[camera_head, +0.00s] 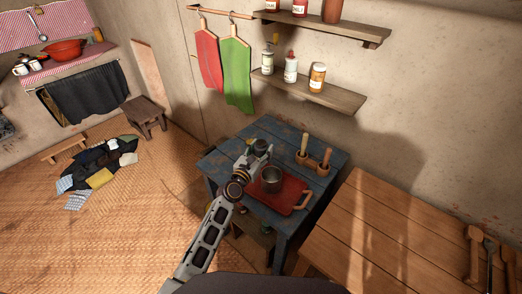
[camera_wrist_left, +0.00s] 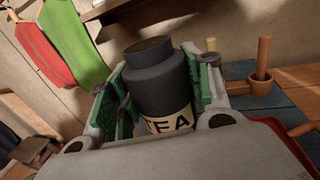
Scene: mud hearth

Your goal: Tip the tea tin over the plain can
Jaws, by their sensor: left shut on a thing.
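The tea tin (camera_wrist_left: 160,85) is dark grey with a cream label reading part of "TEA". It stands between the green-padded fingers of my left gripper (camera_wrist_left: 153,92), which is shut on it. In the head view the left gripper (camera_head: 257,155) is above the blue table, and the dark top of the tin (camera_head: 261,145) shows there. The plain can (camera_head: 272,178) is a grey metal can standing upright on the red tray, just right of and below the gripper. In the head view the tin looks close to the can. My right gripper is in neither view.
The red tray (camera_head: 296,202) lies on the blue table (camera_head: 225,157). Two wooden cups with handles (camera_head: 312,163) stand at the table's back right. A wooden table (camera_head: 370,235) is to the right. Shelves (camera_head: 320,92) with jars hang on the wall above.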

